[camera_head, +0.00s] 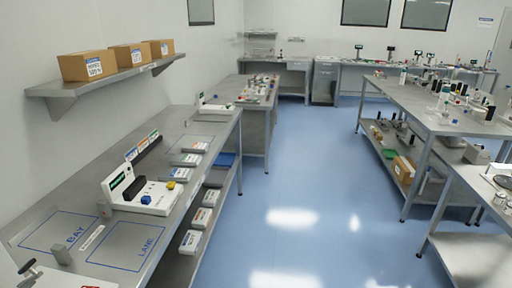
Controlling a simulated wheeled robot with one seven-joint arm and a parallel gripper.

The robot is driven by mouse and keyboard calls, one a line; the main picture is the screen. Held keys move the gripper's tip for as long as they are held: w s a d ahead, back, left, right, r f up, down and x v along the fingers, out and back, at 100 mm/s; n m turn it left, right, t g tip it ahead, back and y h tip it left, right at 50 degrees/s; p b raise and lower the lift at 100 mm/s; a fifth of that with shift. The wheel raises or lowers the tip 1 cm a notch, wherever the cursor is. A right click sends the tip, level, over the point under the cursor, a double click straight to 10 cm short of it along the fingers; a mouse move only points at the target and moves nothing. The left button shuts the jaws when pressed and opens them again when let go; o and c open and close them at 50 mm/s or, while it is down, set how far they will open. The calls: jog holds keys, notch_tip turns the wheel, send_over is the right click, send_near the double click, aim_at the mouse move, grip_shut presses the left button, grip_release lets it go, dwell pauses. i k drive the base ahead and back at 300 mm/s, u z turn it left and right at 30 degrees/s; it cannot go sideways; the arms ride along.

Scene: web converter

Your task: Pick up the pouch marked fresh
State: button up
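I cannot make out any pouch with a readable "fresh" mark. Several small white packs with coloured labels lie in a row on the left steel bench (150,262), such as the one with an orange label (185,160). Similar white packs (201,218) lie on the shelf under that bench. The print on the packs is too small to read. My gripper is not in view.
A white device (150,203) with a dark display and yellow knob stands on the left bench. Cardboard boxes (88,66) sit on a wall shelf. A cluttered bench (440,122) stands at right. The blue floor (305,180) between is clear.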

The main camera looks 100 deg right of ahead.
aim_at(190, 146)
jog(key=z, duration=3.5)
jog(key=i, duration=3.45)
jog(key=u, duration=3.7)
